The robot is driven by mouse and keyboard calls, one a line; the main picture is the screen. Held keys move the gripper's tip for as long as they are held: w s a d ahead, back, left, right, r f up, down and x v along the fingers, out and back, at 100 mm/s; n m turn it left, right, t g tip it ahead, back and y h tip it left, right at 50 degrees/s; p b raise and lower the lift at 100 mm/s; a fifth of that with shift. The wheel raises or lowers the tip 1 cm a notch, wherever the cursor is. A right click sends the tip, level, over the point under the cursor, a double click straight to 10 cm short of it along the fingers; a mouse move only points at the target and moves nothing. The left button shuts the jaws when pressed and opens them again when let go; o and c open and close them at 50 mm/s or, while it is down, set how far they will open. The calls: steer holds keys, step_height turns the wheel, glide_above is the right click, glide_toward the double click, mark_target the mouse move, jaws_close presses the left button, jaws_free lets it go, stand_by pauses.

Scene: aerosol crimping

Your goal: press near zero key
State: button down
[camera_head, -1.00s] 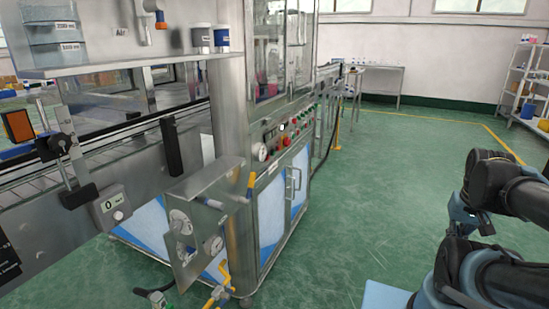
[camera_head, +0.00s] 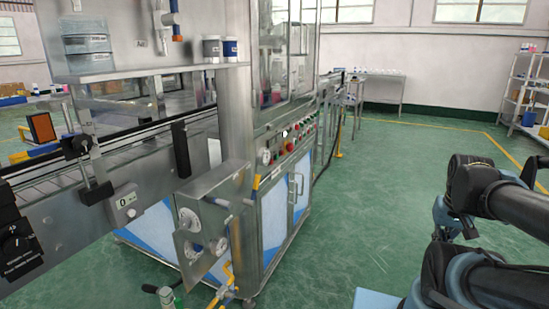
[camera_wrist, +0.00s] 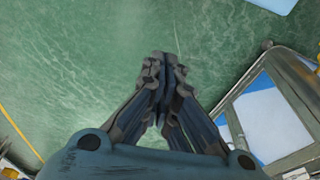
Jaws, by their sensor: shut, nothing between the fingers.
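A small grey box with a display reading 0 (camera_head: 124,203) is fixed to the front side of the conveyor, at the left in the head view. A small dark round key (camera_head: 131,212) shows on its face below the display. My gripper (camera_wrist: 163,62) is shut and empty in the wrist view, over bare green floor. The box does not show clearly in the wrist view.
A steel plate with gauges and knobs (camera_head: 190,235) juts out right of the box, with yellow-handled valves below. A cabinet (camera_head: 274,225) with a button panel (camera_head: 290,147) stands behind it. The green floor (camera_head: 370,190) between the machine and my arm is clear.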

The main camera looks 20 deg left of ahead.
steer(key=shift+a, duration=0.4)
steer(key=w+a+r+n+t+y, duration=0.2)
steer(key=w+a+r+n+t, duration=0.15)
steer(key=w+a, duration=0.85)
steer(key=w+a+r+n+t+y, duration=0.2)
steer(key=w+a+r+n, duration=0.35)
steer(key=w, duration=0.95)
steer(key=w+a+f+n+t+y, duration=0.1)
steer(key=w+a, duration=0.3)
steer(key=a, duration=0.6)
steer(key=w+a+f+n+t+y, duration=0.1)
steer(key=w+a+f+n+y, duration=0.1)
steer(key=a, duration=0.7)
steer(key=w+a+f+n+t+y, duration=0.1)
steer(key=w+a+f+n+y, duration=0.1)
steer(key=w+a, duration=0.4)
steer(key=a+f+y, duration=0.1)
steer(key=a+f, duration=0.1)
steer(key=a, duration=0.2)
steer(key=shift+w+a+f, duration=0.15)
steer(key=shift+a, duration=0.15)
